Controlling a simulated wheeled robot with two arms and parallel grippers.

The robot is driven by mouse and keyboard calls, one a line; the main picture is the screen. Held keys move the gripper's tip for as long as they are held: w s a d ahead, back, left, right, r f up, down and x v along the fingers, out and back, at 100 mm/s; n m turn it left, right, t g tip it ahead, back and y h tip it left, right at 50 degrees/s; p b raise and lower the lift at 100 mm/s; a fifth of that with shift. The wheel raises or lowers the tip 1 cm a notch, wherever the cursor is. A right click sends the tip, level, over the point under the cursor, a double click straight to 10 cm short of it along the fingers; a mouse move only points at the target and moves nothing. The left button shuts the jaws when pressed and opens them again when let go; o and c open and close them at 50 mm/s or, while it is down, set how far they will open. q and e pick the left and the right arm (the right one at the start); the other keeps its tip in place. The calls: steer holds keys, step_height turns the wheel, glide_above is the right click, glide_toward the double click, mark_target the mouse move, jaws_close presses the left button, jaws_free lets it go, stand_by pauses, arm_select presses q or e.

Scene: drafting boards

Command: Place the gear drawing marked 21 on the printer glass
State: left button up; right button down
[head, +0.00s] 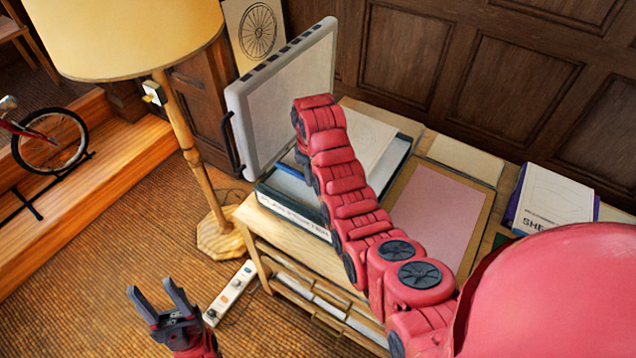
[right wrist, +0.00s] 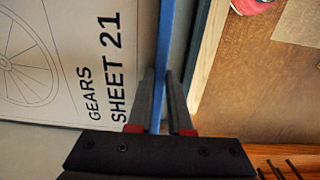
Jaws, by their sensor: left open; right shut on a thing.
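The gear drawing (head: 368,138) is a pale sheet over the bed of the plan printer (head: 290,208), partly hidden by my right arm. In the right wrist view the drawing (right wrist: 60,60) reads "GEARS SHEET 21" and shows part of a spoked wheel. My right gripper (right wrist: 160,100) is shut on a narrow blue edge strip beside the sheet. I cannot tell whether the sheet touches the glass. The printer lid (head: 285,100) stands open on the left. My left gripper (head: 157,298) is open and empty above the floor, away from the printer.
A lamp (head: 190,160) stands left of the printer, with a power strip (head: 230,292) on the floor. A pink mat (head: 437,212) lies on the table right of the printer. A boxed sheet (head: 555,198) lies further right. A wheel drawing (head: 258,32) stands behind the lid.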

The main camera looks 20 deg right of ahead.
mark_target(313, 198)
step_height(313, 198, down, 4)
steer(key=shift+w+r+p, duration=0.1)
steer(key=shift+p, duration=0.6)
step_height(313, 198, down, 2)
steer(key=shift+f+p, duration=0.1)
steer(key=shift+p, duration=0.45)
steer(key=shift+f, duration=0.65)
steer(key=c, duration=1.3)
jaws_free()
steer(key=shift+f, duration=0.1)
steer(key=o, duration=0.5)
steer(key=shift+c, duration=0.2)
